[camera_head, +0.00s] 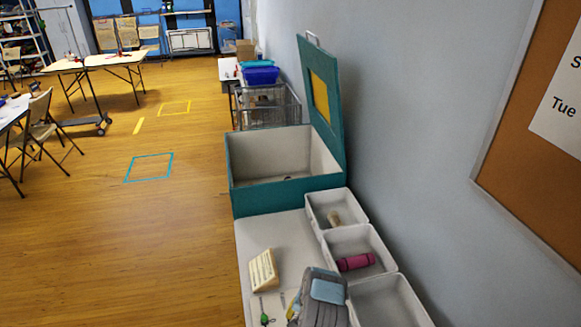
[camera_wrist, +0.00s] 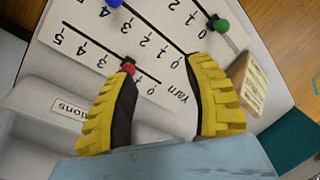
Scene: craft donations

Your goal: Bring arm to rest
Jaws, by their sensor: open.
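My gripper (camera_wrist: 162,63) is open and empty in the wrist view, its two yellow ridged fingers spread above a white counting board (camera_wrist: 160,55). The board has dark slots with numbers and the word "Yarn". A red bead (camera_wrist: 128,68) shows right at the left fingertip; I cannot tell if they touch. A green bead (camera_wrist: 221,25) and a blue bead (camera_wrist: 114,3) sit on other slots. In the head view my grey wrist stands over the near end of the white table (camera_head: 268,235), hiding the fingertips and much of the board.
A small wooden sign (camera_head: 263,270) stands left of my wrist. Three white bins line the wall: one holds a tan item (camera_head: 334,219), one a pink roll (camera_head: 356,262); the nearest (camera_head: 385,303) looks empty. A teal chest (camera_head: 285,196) stands open behind.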

